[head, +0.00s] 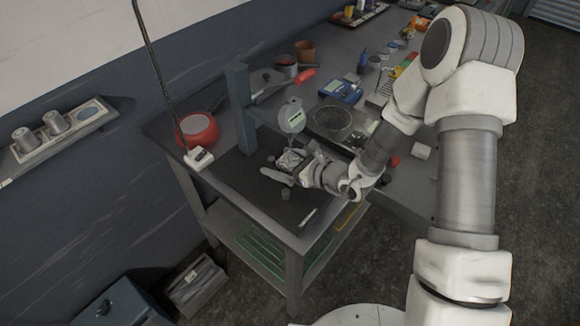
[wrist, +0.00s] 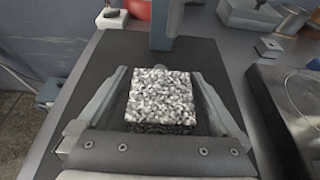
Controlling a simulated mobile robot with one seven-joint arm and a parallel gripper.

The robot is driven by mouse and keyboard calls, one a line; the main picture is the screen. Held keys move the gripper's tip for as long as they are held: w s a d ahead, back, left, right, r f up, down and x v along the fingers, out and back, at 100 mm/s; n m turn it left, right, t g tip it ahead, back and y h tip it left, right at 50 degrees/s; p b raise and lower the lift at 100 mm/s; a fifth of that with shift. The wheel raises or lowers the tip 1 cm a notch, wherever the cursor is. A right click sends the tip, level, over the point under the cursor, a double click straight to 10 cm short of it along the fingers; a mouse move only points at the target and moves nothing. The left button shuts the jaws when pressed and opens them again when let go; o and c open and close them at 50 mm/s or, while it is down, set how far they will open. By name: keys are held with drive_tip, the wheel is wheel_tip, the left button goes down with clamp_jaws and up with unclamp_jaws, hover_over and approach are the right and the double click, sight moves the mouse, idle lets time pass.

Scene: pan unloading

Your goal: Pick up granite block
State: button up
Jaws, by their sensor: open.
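The granite block (wrist: 160,97), speckled grey and white, sits between the two fingers of my gripper (wrist: 158,76) in the wrist view. A gap shows between the block and each finger, so the gripper is open around it. In the head view the block (head: 289,159) is small on the dark mat (head: 245,185), with my gripper (head: 291,163) reaching in from the right. The block's lower near side is partly hidden by the gripper body in the wrist view.
A stand with a blue-grey column (head: 243,108) and a round dial gauge (head: 291,116) rises close behind the block. A red pan (head: 198,130) and a small white device (head: 199,158) are to the left.

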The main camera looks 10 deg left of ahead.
clamp_jaws()
idle(0.5)
drive_tip(key=shift+r, duration=0.2)
